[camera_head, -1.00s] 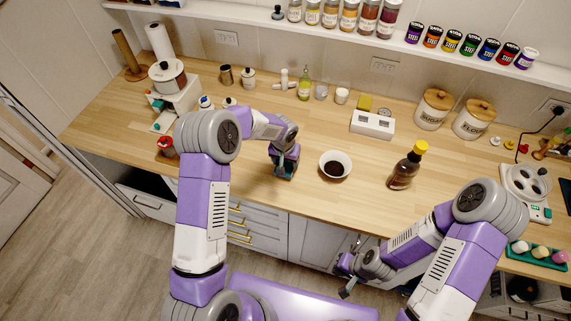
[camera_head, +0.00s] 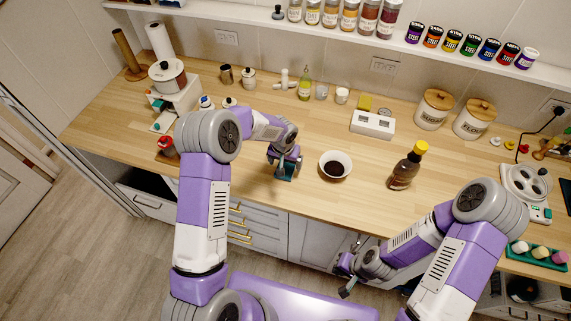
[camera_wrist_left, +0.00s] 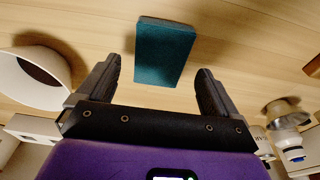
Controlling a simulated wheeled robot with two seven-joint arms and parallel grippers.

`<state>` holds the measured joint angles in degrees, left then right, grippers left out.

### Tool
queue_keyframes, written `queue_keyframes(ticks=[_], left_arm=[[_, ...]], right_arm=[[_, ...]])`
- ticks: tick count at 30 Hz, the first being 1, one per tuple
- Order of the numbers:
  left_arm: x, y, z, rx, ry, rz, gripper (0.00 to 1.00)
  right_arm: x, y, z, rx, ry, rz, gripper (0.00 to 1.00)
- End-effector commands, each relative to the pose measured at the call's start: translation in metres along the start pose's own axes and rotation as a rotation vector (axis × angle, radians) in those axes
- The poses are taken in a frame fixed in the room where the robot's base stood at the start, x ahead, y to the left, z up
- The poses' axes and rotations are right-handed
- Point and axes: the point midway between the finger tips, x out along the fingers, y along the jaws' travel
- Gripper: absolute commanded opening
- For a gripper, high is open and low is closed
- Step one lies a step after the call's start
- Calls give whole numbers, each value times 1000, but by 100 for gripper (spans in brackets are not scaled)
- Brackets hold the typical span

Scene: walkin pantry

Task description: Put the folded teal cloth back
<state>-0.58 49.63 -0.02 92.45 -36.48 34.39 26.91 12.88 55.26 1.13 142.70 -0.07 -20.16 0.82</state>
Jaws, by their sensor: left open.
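The folded teal cloth (camera_wrist_left: 165,52) is a flat rectangular block on the wooden counter in the left wrist view. It lies just beyond and between the fingertips of my left gripper (camera_wrist_left: 158,80), which is open and empty. In the head view the left gripper (camera_head: 286,165) is over the counter's front part, and a bit of the teal cloth (camera_head: 284,176) shows under it; the rest is hidden. My right gripper (camera_head: 345,278) is low in front of the counter, away from the cloth; its jaws are too small to read.
A white bowl with dark contents (camera_head: 335,165) stands just right of the left gripper. A brown bottle with a yellow cap (camera_head: 405,170) is further right. A white box (camera_head: 373,124) is behind. The wooden counter (camera_head: 240,140) is clear around the cloth.

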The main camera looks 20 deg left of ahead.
Motion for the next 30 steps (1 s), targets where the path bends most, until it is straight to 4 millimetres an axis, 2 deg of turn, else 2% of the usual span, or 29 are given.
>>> queue_keyframes(ticks=[6,13,18,30], left_arm=[[-49,0,-1,1,4,0,94],[-88,0,0,0,1,0,94],[-100,0,0,2,-1,0,94],[-101,0,1,1,-2,0,94]], right_arm=[[1,0,0,0,0,0,0],[1,0,0,0,0,0,0],[1,0,0,0,0,0,0],[1,0,0,0,0,0,0]])
